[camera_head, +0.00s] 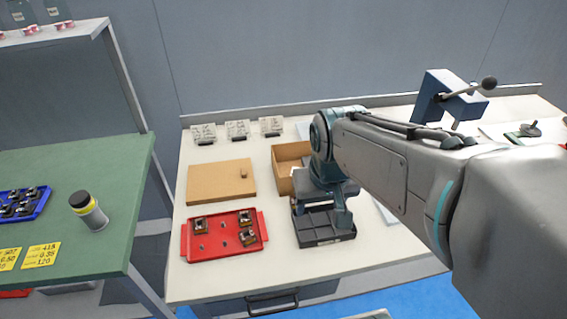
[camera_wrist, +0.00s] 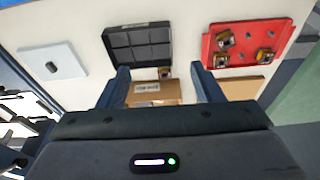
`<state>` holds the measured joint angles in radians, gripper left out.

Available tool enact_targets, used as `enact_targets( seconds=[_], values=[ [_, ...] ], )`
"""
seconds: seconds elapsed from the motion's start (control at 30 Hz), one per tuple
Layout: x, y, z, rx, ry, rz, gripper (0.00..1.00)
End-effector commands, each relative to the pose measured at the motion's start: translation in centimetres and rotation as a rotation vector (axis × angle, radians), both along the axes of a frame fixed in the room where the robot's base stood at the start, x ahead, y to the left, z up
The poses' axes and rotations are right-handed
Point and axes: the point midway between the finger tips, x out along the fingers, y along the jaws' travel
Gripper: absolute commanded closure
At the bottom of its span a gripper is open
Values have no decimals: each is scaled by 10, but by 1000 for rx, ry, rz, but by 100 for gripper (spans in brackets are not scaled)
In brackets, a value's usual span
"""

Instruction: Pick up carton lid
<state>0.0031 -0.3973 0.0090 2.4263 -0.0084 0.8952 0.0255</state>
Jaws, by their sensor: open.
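The carton lid is the flat brown panel (camera_head: 220,183) with a small knob near its right end. It lies on the pale bench behind the red tray; part of it shows at the right of the wrist view (camera_wrist: 243,88). The open brown carton (camera_head: 285,160) stands to its right, partly hidden by my arm. My gripper (camera_head: 335,205) is open and empty, right of the lid and apart from it, over the area by the carton and black tray. In the wrist view the carton (camera_wrist: 155,92) shows between my fingers (camera_wrist: 160,72).
A red tray (camera_head: 190,245) with several coil parts lies in front of the lid. A black compartment tray (camera_head: 322,238) is right of it. A pale plate with a dark knob (camera_wrist: 52,68) lies beyond. Small labelled blocks (camera_head: 238,130) line the back. A green table (camera_head: 100,170) stands left.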

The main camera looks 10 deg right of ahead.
Motion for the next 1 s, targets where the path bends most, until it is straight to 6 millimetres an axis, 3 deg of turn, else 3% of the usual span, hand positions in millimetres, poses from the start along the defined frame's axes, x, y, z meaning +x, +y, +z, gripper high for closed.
enact_targets(
  seconds=[0.23, 0.5, 0.7, 0.87, 1.0],
  values=[
    [77, 0, 0, -8, 92, 5, 40],
    [152, 1, -28, -2, 178, 13, 40],
    [181, 0, -46, 5, 211, 15, 40],
    [187, 0, -59, 7, 221, 15, 40],
    [186, 0, -84, 7, 224, 15, 40]
  ],
)
